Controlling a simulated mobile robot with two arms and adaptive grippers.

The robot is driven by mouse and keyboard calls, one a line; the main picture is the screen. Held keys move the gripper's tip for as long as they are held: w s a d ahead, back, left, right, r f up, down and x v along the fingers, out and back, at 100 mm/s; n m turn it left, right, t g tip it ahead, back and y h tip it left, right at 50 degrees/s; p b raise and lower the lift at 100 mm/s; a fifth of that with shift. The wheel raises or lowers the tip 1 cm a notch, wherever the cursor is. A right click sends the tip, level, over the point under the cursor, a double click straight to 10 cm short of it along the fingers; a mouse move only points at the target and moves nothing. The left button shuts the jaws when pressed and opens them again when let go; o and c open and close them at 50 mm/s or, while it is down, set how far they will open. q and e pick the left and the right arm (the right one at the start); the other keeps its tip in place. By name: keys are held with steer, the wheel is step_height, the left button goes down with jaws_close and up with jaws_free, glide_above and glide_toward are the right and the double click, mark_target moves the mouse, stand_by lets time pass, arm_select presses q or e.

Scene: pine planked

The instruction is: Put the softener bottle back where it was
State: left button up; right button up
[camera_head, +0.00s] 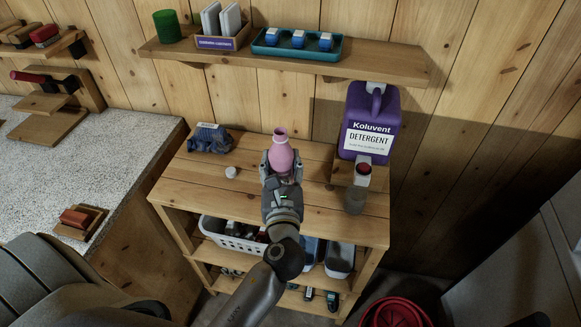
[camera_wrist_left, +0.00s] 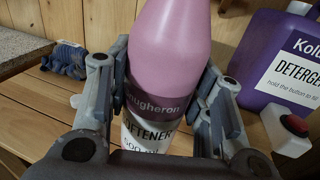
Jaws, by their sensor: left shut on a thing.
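The softener bottle (camera_head: 281,155) is pink with a narrow neck and stands upright over the top of the wooden shelf unit (camera_head: 325,205). My left gripper (camera_head: 282,172) is shut around its body. In the left wrist view the bottle (camera_wrist_left: 170,45) is between both fingers (camera_wrist_left: 165,110), with a dark band and a white label below. Its base is hidden, so I cannot tell whether it touches the wood. My right gripper is not in view.
A purple detergent jug (camera_head: 370,125) stands on a raised stand at the right, with a clear cup (camera_head: 355,200) below its red-button tap. A blue cloth-like bundle (camera_head: 210,140) and a small white cap (camera_head: 231,172) lie left. A wall shelf (camera_head: 390,68) runs behind.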

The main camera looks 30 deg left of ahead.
mark_target(271, 161)
arm_select(q)
steer(key=a, duration=0.2)
steer(key=w+a+f, duration=0.1)
steer(key=shift+a+f, duration=0.1)
steer(key=shift+w+a+f, duration=0.3)
steer(key=shift+a+f, duration=0.5)
steer(key=shift+f, duration=0.75)
steer(key=shift+w+a+f, duration=0.35)
steer(key=shift+a+f, duration=0.5)
steer(key=shift+f, duration=0.65)
steer(key=shift+w+a+f, duration=0.3)
steer(key=shift+a+f, duration=0.5)
steer(key=shift+f, duration=0.75)
steer(key=shift+f, duration=0.1)
steer(key=shift+f+b, duration=0.1)
steer(key=shift+b, duration=0.25)
steer(key=o, duration=1.3)
steer(key=shift+s, duration=0.1)
steer(key=shift+o, duration=0.2)
